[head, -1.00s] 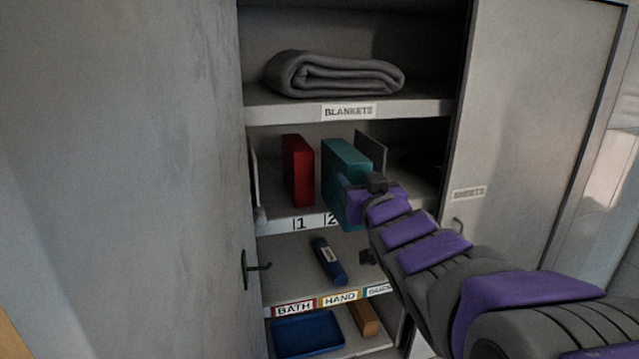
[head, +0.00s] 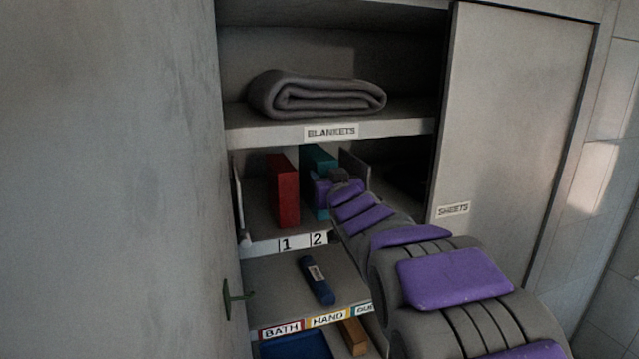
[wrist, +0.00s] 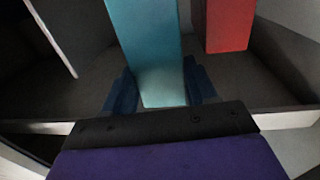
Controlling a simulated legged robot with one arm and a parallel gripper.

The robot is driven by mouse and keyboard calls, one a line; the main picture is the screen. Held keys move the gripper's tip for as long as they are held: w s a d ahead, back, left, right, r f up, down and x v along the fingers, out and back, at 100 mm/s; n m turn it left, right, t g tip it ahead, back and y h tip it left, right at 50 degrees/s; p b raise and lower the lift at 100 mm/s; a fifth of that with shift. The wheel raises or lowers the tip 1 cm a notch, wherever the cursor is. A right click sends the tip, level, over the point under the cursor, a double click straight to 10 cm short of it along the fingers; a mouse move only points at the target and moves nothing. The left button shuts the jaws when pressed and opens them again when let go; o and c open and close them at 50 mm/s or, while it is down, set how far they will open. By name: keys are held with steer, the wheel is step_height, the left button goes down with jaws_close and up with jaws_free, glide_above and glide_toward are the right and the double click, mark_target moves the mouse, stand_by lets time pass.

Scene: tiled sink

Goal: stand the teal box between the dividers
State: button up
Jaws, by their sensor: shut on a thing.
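The teal box (head: 318,160) stands upright on the numbered shelf, to the right of the red box (head: 283,190) and left of a grey divider (head: 352,168). My gripper (head: 322,190) is shut on its near end; my arm hides part of it. In the wrist view the teal box (wrist: 148,50) sits between my two dark blue fingers (wrist: 155,92), with the red box (wrist: 230,25) beside it, a gap between them, and a thin divider (wrist: 52,38) on the other side. Whether the teal box's base touches the shelf is hard to tell.
The shelf front (head: 290,244) carries labels 1 and 2. A folded grey blanket (head: 315,95) lies on the shelf above. A dark blue bottle-like item (head: 317,280) lies below. A door panel (head: 525,140) stands right, and a green hook (head: 236,291) sticks out at left.

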steer(key=x, duration=0.2)
steer(key=d+x, duration=0.1)
steer(key=x, duration=0.1)
steer(key=shift+w, duration=0.4)
steer(key=shift+w+a+r+p, duration=0.1)
steer(key=shift+w+a+p, duration=0.25)
steer(key=shift+a, duration=0.35)
step_height(320, 180, down, 3)
steer(key=shift+w+f, duration=0.1)
steer(key=shift+f, duration=0.1)
steer(key=shift+d+f, duration=0.1)
steer(key=shift+f, duration=0.05)
steer(key=shift+d, duration=0.25)
steer(key=o, duration=1)
steer(key=shift+f, duration=0.1)
steer(key=o, duration=0.5)
steer(key=shift+a, duration=0.35)
steer(key=shift+c, duration=0.2)
steer(key=shift+d, duration=0.1)
